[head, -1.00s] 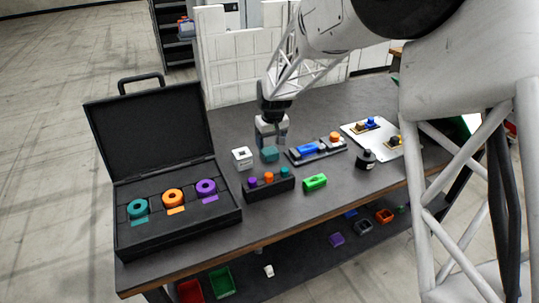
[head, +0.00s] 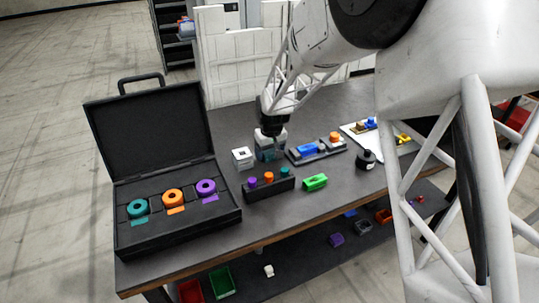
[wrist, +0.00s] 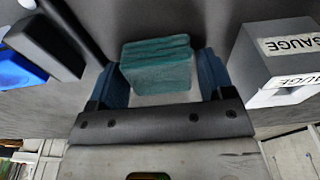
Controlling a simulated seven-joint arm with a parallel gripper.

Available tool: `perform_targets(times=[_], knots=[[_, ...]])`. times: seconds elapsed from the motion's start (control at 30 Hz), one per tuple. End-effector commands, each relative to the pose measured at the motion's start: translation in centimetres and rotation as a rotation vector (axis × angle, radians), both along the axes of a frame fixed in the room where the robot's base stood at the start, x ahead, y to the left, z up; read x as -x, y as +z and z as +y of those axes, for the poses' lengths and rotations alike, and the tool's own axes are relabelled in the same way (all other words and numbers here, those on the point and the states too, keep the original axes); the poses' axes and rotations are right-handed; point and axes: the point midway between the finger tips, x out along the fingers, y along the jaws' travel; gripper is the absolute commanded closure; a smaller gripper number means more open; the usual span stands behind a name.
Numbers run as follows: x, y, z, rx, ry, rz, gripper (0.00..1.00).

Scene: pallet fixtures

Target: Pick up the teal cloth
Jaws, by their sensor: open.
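The teal cloth (wrist: 157,66) is a folded, layered block on the table, seen in the wrist view between the two fingers of my gripper (wrist: 157,82). The fingers are open, one on each side of the cloth, with a small gap visible at the sides. In the head view my gripper (head: 269,150) is low over the table at the cloth's place, and the fingers and palm hide most of the cloth.
A white gauge block (head: 242,158) stands close beside my gripper; it also shows in the wrist view (wrist: 285,62). A dark fixture with a blue part (head: 308,150) lies on the other side. A black rack (head: 268,188), a green block (head: 315,182) and an open black case (head: 178,228) are nearer the front.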

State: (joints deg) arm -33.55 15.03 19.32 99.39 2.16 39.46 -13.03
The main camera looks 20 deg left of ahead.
Motion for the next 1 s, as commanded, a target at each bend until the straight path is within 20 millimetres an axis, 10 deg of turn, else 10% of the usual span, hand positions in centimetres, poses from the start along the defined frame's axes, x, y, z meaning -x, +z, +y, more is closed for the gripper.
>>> perform_targets(times=[0.43,0.7,1.0], knots=[[0.01,0.02,-0.01,0.000,0.000,0.000,0.26],[0.01,0.02,-0.01,0.001,0.000,0.001,0.64],[0.00,0.23,0.00,0.000,0.000,0.000,0.66]])
